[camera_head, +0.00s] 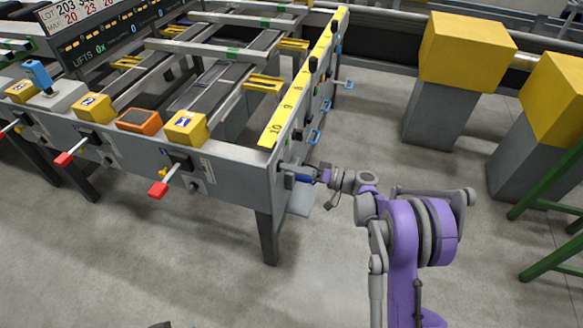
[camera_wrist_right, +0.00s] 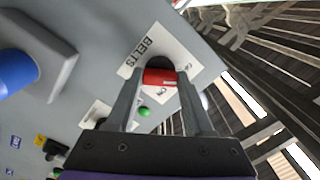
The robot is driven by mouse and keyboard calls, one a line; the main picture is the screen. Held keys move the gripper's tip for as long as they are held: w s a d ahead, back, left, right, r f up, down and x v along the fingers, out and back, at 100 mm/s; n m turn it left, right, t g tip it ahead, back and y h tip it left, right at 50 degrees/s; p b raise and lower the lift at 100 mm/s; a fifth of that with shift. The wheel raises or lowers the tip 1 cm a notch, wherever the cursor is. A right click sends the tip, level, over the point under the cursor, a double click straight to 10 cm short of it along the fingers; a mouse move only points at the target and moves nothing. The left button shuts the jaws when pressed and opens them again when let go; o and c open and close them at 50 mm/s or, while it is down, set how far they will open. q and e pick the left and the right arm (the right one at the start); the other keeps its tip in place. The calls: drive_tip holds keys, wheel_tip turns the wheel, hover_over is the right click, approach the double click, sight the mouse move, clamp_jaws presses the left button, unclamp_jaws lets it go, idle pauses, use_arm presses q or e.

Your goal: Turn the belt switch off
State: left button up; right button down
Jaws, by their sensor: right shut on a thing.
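The belt switch (camera_wrist_right: 160,77) is a red knob in front of a white label reading BELTS, on the grey end panel (camera_wrist_right: 95,40) of the table. My right gripper (camera_wrist_right: 161,82) is shut on it, one finger on each side. The fingers hide part of the knob and of the small setting marks, so I cannot tell its setting. In the head view my right gripper (camera_head: 325,176) is at the table's near right corner, and the switch itself is hidden there. I do not make out my left gripper.
A green button (camera_wrist_right: 144,112) is just below the switch. A large blue handle (camera_wrist_right: 15,72) stands out at left in the wrist view. Red-tipped levers (camera_head: 158,189) stick out from the table front. Yellow-topped grey blocks (camera_head: 465,50) stand at right, with clear floor between.

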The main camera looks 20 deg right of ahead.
drive_tip(key=shift+n, duration=0.8)
drive_tip(key=shift+c, duration=1.4)
unclamp_jaws()
drive_tip(key=p+v, duration=0.1)
drive_tip(key=v, duration=0.9)
drive_tip(key=shift+s+d, duration=0.25)
drive_tip(key=shift+d, duration=0.1)
